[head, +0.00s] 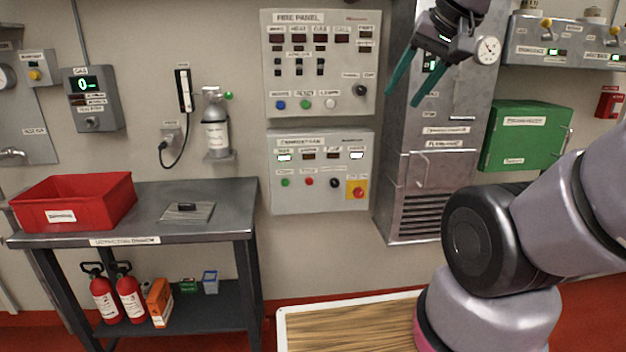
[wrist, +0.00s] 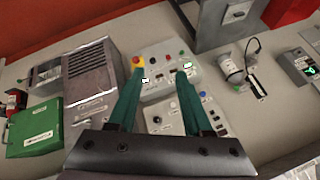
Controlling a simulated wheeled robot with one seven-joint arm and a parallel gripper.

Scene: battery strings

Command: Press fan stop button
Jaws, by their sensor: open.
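The fan panel (head: 318,200) is a grey box on the wall below the fire panel. Its lower row has a green button (head: 285,183), a red button (head: 309,182), a black knob (head: 335,183) and a red mushroom button on a yellow plate (head: 357,190). The small labels are hard to read. The red button also shows in the wrist view (wrist: 167,57), beyond my fingers. My gripper (head: 402,97) is open and empty, its teal fingers apart and pointing down, above and to the right of the fan panel. It touches no button.
The fire panel (head: 318,100) sits directly above the fan panel. A tall grey cabinet (head: 420,150) stands to its right, with a green box (head: 525,137) beyond. A workbench (head: 210,225) with a red bin (head: 75,195) is at left. The wall face around the fan panel is clear.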

